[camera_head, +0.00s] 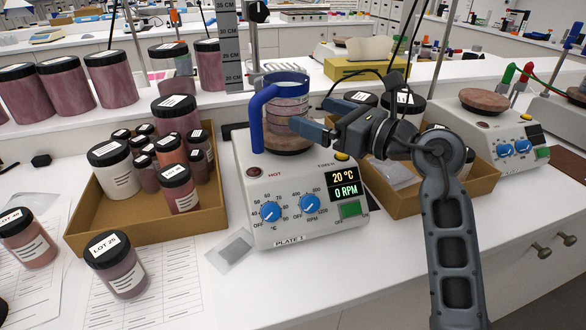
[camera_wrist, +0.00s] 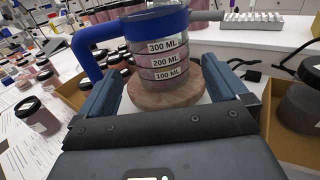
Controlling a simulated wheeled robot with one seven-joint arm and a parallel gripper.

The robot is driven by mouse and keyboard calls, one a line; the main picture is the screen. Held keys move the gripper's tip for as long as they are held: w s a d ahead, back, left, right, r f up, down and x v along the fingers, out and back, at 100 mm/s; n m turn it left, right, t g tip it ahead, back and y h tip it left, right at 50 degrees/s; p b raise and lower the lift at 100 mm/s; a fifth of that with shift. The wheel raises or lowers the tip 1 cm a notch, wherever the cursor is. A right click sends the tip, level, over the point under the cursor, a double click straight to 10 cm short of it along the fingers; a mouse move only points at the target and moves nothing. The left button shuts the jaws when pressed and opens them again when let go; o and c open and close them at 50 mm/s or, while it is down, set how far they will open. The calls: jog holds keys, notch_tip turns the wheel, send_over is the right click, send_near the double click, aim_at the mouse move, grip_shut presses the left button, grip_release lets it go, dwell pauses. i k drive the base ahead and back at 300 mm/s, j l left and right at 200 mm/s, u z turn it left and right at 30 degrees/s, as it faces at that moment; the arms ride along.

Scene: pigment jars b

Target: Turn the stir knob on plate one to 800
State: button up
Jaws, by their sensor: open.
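Plate one (camera_head: 290,215) is a pale grey hotplate labelled PLATE 1 near the middle of the head view. Its right blue knob, the stir knob (camera_head: 310,204), has a scale with OFF, 400, 800 and 1200 around it. The left blue knob (camera_head: 271,212) has the °C scale. The display (camera_head: 344,184) reads 20 °C and 0 RPM. A beaker with a blue handle (camera_head: 284,100) stands on the round plate top; it also shows in the wrist view (camera_wrist: 165,50). My gripper (camera_head: 296,128) is open and empty, above the knobs and close to the beaker; its fingers appear either side of the plate top in the wrist view.
A cardboard tray of jars (camera_head: 150,230) stands left of plate one, and another cardboard tray (camera_head: 405,203) stands right. A jar marked LOT 25 (camera_head: 118,270) stands at front left. A second hotplate (camera_head: 490,138) is further right. The counter in front of plate one is clear.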

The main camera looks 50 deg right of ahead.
aim_at(309, 203)
jog(key=k+j, duration=0.4)
jog(key=k, duration=0.15)
jog(key=k+j, duration=0.4)
jog(key=k, duration=0.2)
